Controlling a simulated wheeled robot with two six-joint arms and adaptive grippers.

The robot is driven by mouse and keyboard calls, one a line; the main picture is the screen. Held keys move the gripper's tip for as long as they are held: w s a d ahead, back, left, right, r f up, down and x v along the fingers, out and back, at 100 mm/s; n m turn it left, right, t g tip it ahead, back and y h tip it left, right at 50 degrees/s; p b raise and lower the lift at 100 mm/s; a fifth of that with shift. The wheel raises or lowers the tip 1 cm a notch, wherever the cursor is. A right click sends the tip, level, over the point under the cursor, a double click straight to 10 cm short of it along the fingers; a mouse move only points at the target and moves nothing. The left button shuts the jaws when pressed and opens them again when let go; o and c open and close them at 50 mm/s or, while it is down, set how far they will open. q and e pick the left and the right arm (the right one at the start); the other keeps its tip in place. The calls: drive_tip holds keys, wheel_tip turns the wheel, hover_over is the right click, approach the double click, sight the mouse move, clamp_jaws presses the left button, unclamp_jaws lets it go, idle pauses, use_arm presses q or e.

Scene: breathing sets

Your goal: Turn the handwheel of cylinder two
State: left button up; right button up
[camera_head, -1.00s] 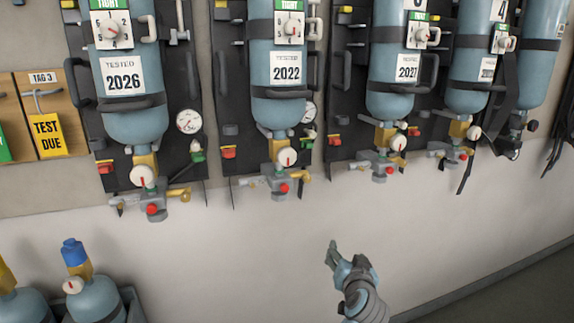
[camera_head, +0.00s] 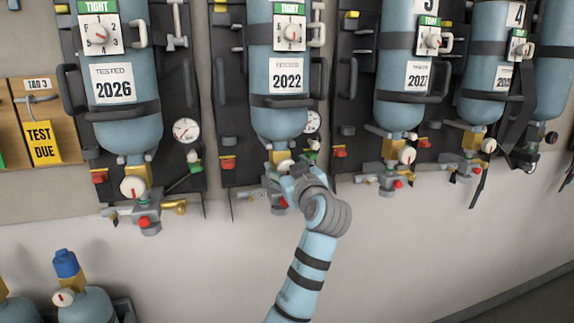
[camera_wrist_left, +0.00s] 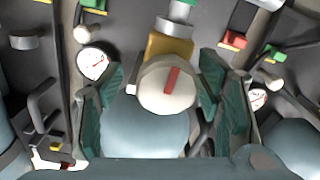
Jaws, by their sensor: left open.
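The second cylinder from the left (camera_head: 277,112) is pale blue with a 2022 label. Its brass valve (camera_head: 279,157) shows below it in the head view, while my left gripper (camera_head: 286,176) covers most of the handwheel. In the left wrist view the handwheel (camera_wrist_left: 165,92) is a round whitish knob with a red bar mark. My left gripper also shows there (camera_wrist_left: 163,72), open, with one green-padded finger on each side of the handwheel. I cannot tell whether the fingers touch it. My right gripper is not in view.
Other cylinders, such as the 2026 one (camera_head: 119,75) and the 2027 one (camera_head: 399,85), hang on black backplates either side. A pressure gauge (camera_head: 187,130) sits near the valve on the left. Cylinders (camera_head: 84,306) stand low at left. The wall below is clear.

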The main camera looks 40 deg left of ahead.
use_arm(q)
drive_tip(key=shift+s+a+r, duration=0.15)
drive_tip(key=shift+s+a, duration=0.05)
drive_tip(key=shift+s, duration=0.15)
drive_tip(key=shift+w, duration=0.1)
drive_tip(key=c, duration=1.2)
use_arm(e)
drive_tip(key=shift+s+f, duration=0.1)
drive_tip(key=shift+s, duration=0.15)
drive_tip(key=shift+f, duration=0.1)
use_arm(q)
drive_tip(key=shift+f+n+b, duration=0.25)
drive_tip(key=shift+n+b, duration=0.45)
drive_tip(key=shift+b, duration=0.25)
drive_tip(key=n+b, duration=0.4)
drive_tip(key=shift+f, duration=0.1)
drive_tip(key=n+b, duration=0.3)
drive_tip(key=shift+a+n, duration=0.1)
drive_tip(key=shift+n, duration=0.2)
drive_tip(key=shift+n+b, duration=1.15)
drive_tip(key=shift+n, duration=0.35)
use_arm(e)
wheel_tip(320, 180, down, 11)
